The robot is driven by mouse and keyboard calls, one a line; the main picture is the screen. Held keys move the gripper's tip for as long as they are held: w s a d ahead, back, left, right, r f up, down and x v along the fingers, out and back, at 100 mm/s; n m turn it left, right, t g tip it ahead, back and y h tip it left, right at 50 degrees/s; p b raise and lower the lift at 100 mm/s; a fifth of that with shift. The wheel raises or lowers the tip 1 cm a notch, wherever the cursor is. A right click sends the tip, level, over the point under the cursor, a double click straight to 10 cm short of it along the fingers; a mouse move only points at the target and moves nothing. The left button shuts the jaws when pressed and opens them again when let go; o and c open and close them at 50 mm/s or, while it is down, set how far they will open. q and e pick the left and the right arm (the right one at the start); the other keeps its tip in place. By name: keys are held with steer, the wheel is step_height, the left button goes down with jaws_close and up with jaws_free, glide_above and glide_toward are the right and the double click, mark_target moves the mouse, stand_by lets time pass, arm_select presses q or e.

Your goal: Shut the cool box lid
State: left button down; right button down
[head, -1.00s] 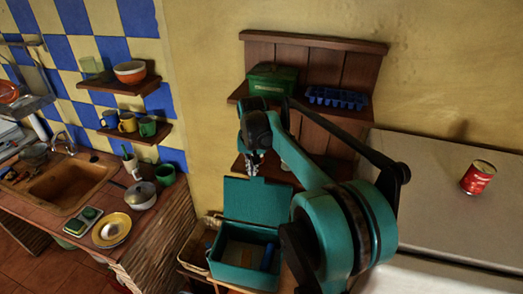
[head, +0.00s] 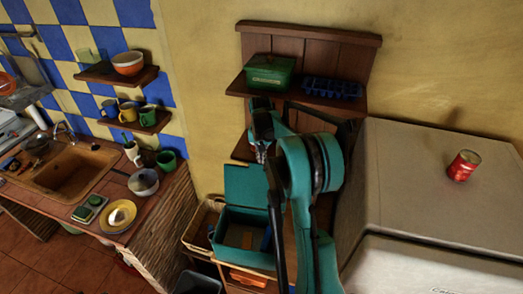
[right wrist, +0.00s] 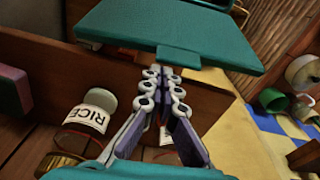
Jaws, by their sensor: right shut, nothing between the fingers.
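The teal cool box (head: 254,261) stands open against the yellow wall in the head view. Its lid (head: 245,187) stands up at the back, roughly upright. A blue item shows inside the box, partly hidden by my arm. My right gripper (head: 262,153) is above the lid's upper edge, small and partly hidden by its own arm. In the right wrist view the gripper (right wrist: 164,72) is shut and empty, its fingertips near the tab on the teal lid (right wrist: 165,30). I cannot tell whether they touch. My left gripper is not in view.
A wooden wall shelf (head: 240,88) holds a green box (head: 270,72) and a blue tray (head: 332,88). A rice jar (right wrist: 92,110) stands near the gripper. A wicker basket (head: 200,226) is left of the cool box.

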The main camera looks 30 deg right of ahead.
steer(key=shift+w+f, duration=0.1)
steer(key=shift+f, duration=0.25)
steer(key=shift+a, duration=0.15)
